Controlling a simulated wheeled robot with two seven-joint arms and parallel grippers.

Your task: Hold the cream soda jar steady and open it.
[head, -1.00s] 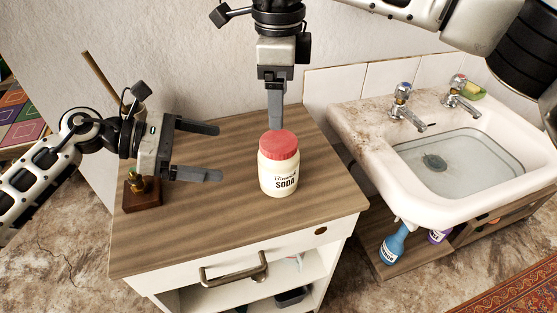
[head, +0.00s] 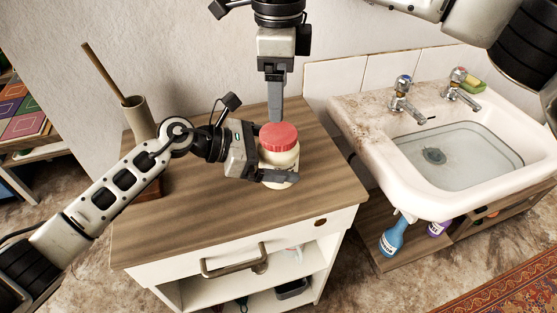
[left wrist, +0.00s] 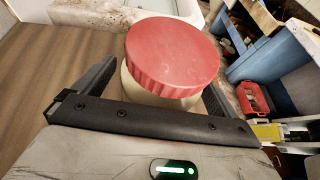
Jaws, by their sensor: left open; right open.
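The cream soda jar (head: 279,160) stands upright on the wooden cabinet top, with its red ribbed lid (head: 279,136) on. My left gripper (head: 283,173) is open around the jar's body, below the lid; its near finger crosses the front and hides the label. In the left wrist view the lid (left wrist: 173,55) rises above the gripper's palm, and the cream body (left wrist: 150,93) shows between the two fingers. My right gripper (head: 276,108) points down from above, just behind the lid; only one finger shows clearly, and it is open and empty.
The cabinet top (head: 220,222) is clear in front of the jar. A beige holder with a wooden stick (head: 137,113) stands at the back left. The white sink (head: 360,150) with two taps stands to the right. Blue (head: 393,237) and purple bottles sit below it.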

